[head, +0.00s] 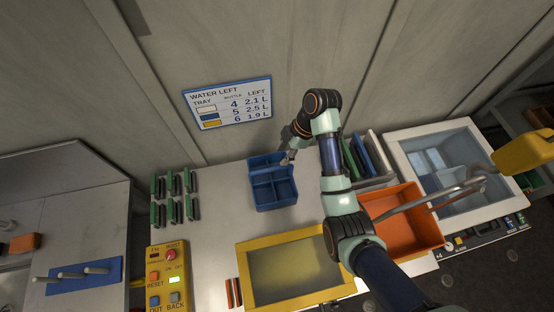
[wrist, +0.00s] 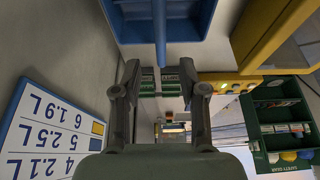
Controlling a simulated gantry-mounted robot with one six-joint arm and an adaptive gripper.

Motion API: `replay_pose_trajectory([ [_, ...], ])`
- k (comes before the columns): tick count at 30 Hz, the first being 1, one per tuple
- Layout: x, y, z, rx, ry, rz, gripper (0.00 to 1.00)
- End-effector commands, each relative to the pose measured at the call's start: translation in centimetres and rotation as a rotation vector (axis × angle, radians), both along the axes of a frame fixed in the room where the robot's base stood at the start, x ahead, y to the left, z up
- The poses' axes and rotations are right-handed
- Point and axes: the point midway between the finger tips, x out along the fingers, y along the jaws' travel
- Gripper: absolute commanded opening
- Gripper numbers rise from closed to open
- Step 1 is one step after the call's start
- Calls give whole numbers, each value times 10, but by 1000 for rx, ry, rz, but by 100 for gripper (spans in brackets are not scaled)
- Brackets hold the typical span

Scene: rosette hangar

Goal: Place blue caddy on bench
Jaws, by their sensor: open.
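The blue caddy (head: 285,188) is an open, divided box and appears to rest upright on the pale bench (head: 212,232), towards the back wall. It fills the top of the wrist view (wrist: 209,22), with its narrow blue bar pointing down the middle. My gripper (head: 286,160) is at the caddy's back right side. In the wrist view my gripper (wrist: 160,74) has its fingers spread, with the bar's end near the gap between the tips. I cannot tell whether any finger touches it.
A yellow-framed panel (head: 248,296) lies in front of the caddy. An orange bin (head: 430,232) stands to the right, under my arm. Green-and-dark racks (head: 158,214) and a yellow control box (head: 170,262) are on the left. A water sign (head: 228,101) hangs on the wall.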

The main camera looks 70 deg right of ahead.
Motion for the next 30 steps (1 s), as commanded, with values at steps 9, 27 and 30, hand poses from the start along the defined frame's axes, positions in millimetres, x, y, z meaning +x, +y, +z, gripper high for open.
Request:
replay_pose_trajectory([
  [9, -6, -3, 18, 2, 1, 0, 42],
  [27, 82, 69, 37, -117, -41, -107, 42],
  [30, 141, 155, 70, -172, -175, -227, 42],
])
